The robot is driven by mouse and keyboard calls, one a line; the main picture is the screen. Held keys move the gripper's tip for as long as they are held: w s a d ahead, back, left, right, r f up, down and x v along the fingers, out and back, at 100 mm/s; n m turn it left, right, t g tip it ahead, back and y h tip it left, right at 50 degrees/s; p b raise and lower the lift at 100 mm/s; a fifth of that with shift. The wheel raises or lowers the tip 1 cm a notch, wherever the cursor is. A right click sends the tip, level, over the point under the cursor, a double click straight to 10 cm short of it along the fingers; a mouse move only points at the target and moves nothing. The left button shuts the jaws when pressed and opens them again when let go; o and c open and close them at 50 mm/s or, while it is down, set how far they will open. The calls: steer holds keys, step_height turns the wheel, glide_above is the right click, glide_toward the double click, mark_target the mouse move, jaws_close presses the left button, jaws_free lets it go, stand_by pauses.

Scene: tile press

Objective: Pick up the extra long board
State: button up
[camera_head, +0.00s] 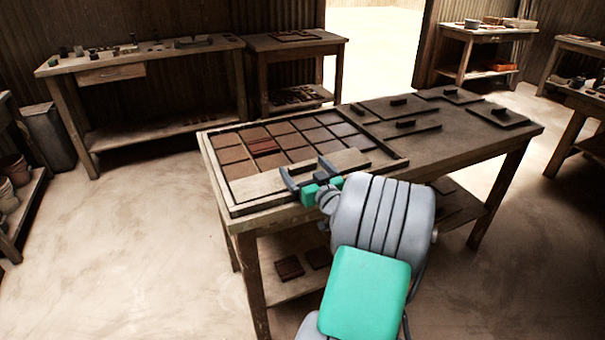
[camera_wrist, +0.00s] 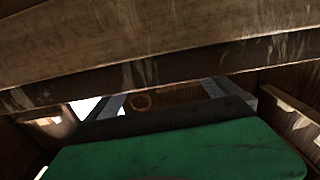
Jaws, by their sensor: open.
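The extra long board looks to be the long pale wooden strip (camera_head: 256,187) along the near side of the tile tray (camera_head: 404,163) on the worktable. My gripper (camera_head: 307,167) is open at the middle of this strip, its two grey fingers apart along the strip's length. The fingertips overlap the strip in the head view; whether they touch it I cannot tell. In the wrist view my gripper's fingers (camera_wrist: 163,97) are apart with nothing seen between them. A wooden edge (camera_wrist: 150,60) crosses above them; I cannot tell whether it is the board or the table.
Brown square tiles (camera_head: 240,170) fill the tray behind the strip. Dark plates with handles (camera_head: 405,124) lie on the worktable's right part. A lower shelf (camera_head: 290,288) holds dark tiles. Other workbenches (camera_head: 150,60) stand along the walls.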

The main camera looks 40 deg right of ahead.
steer(key=shift+x, duration=0.9)
steer(key=c, duration=1.8)
